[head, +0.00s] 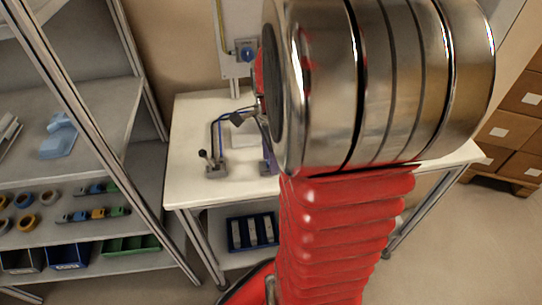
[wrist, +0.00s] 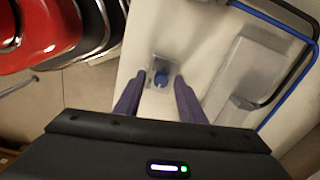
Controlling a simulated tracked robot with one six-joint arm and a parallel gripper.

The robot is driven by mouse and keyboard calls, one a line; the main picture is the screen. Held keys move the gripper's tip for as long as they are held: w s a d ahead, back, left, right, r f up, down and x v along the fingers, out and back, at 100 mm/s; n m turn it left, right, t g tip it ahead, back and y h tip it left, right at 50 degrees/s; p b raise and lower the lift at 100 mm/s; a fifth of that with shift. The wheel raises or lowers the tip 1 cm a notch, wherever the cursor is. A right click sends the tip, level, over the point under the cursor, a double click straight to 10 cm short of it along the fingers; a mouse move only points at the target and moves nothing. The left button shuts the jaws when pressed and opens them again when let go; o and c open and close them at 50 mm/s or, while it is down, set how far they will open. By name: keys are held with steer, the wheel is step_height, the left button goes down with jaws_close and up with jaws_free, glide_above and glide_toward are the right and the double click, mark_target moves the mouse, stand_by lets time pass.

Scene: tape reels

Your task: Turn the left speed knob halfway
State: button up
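In the head view my arm hides most of my gripper; a purple finger (head: 268,165) shows at the arm's left edge. The blue knob cannot be made out there. I cannot tell from these frames whether it is the left speed knob or how far it is turned.
The white table (head: 190,185) also carries a grey fixture with a black-tipped lever (head: 214,166). A grey block with blue and black tubes (wrist: 243,75) stands right of my fingers. A shelf rack (head: 80,155) is at left, brown boxes (head: 520,95) at right.

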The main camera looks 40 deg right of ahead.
steer(key=shift+c, duration=0.6)
jaws_close()
steer(key=shift+d, duration=0.15)
